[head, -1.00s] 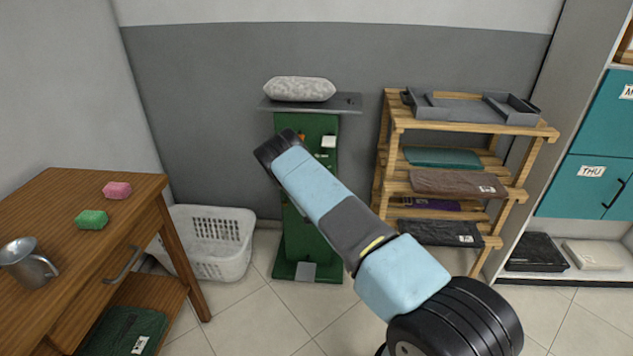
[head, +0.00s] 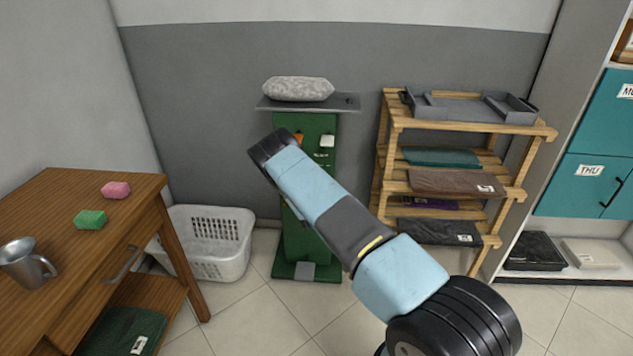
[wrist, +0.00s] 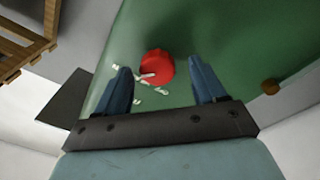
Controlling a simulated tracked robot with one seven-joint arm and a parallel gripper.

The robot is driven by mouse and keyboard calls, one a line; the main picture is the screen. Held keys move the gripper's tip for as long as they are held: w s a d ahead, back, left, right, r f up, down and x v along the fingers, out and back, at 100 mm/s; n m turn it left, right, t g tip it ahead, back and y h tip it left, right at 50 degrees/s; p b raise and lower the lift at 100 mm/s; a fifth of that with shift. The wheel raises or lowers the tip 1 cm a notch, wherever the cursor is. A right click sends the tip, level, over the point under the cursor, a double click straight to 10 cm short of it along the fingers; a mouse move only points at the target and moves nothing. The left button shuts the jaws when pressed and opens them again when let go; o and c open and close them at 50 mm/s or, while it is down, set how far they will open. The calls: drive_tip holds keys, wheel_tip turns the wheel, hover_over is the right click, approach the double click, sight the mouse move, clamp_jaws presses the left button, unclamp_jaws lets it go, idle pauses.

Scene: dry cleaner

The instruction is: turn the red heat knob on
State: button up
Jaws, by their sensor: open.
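The red heat knob (wrist: 157,67) shows in the wrist view on the green face (wrist: 215,30) of the press stand, with pale markings around it. My gripper (wrist: 162,78) is open, its two blue fingers on either side of the knob in the picture. I cannot tell how far the fingertips are from the knob, and I see no contact. In the head view the green stand (head: 322,180) stands against the grey wall. My arm covers part of it and hides the knob and the fingers there. A light switch-like block and an orange part show near its top.
A grey press top (head: 345,103) with a speckled pad (head: 298,89) overhangs the stand. A wooden rack (head: 395,125) with folded garments stands to the right. A white basket (head: 240,245) and a wooden table (head: 60,190) are to the left.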

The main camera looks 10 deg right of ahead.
drive_tip(key=v, duration=1.1)
drive_tip(key=shift+s+f, duration=0.15)
drive_tip(key=shift+s, duration=0.15)
drive_tip(key=shift+a, duration=0.1)
